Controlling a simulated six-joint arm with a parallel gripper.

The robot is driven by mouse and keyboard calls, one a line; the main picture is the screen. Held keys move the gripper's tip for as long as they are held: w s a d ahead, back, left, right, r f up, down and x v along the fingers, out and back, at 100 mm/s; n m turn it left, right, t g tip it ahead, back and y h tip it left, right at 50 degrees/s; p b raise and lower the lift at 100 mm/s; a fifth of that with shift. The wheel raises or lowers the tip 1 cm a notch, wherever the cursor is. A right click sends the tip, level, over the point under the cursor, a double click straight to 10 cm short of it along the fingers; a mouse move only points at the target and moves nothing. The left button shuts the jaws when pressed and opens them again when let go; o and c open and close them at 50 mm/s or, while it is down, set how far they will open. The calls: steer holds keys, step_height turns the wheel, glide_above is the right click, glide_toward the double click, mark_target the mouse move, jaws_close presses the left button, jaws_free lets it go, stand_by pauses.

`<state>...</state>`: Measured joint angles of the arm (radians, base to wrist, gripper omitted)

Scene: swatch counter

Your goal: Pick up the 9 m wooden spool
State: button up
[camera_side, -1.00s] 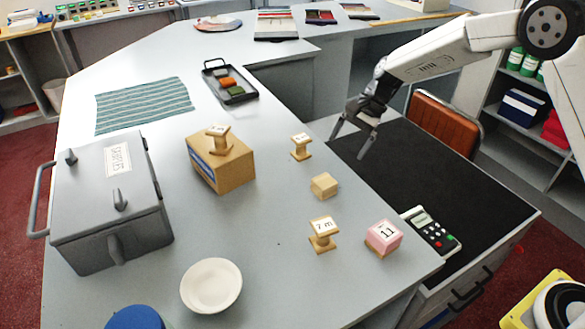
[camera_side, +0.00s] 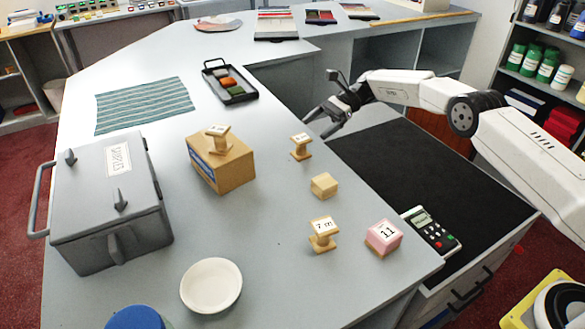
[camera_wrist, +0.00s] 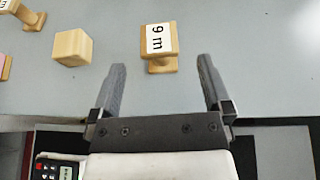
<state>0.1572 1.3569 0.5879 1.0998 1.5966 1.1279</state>
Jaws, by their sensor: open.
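The 9 m wooden spool (camera_wrist: 159,43) stands upright on the grey counter, its label readable in the wrist view. In the side view it is the spool (camera_side: 301,147) just in front of my gripper (camera_side: 319,126). In the wrist view my gripper (camera_wrist: 161,67) is open and empty, and the spool shows beyond the fingertips, roughly midway between them. A 7 m spool (camera_side: 323,233) stands nearer the front. Another spool (camera_side: 218,139) stands on a cardboard box (camera_side: 228,171); its label is too small to read.
A plain wooden block (camera_side: 324,186) and a pink block marked 11 (camera_side: 384,238) sit on the counter. A white bowl (camera_side: 211,286), grey lidded box (camera_side: 108,205), striped cloth (camera_side: 144,105) and black tray (camera_side: 247,95) stand further left. A card terminal (camera_side: 431,231) lies at right.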

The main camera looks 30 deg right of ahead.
mark_target(304, 137)
stand_by(0.3)
steer(key=shift+x, duration=1.3)
steer(key=shift+x, duration=2.6)
steer(key=shift+s+r, duration=0.1)
steer(key=c, duration=1.3)
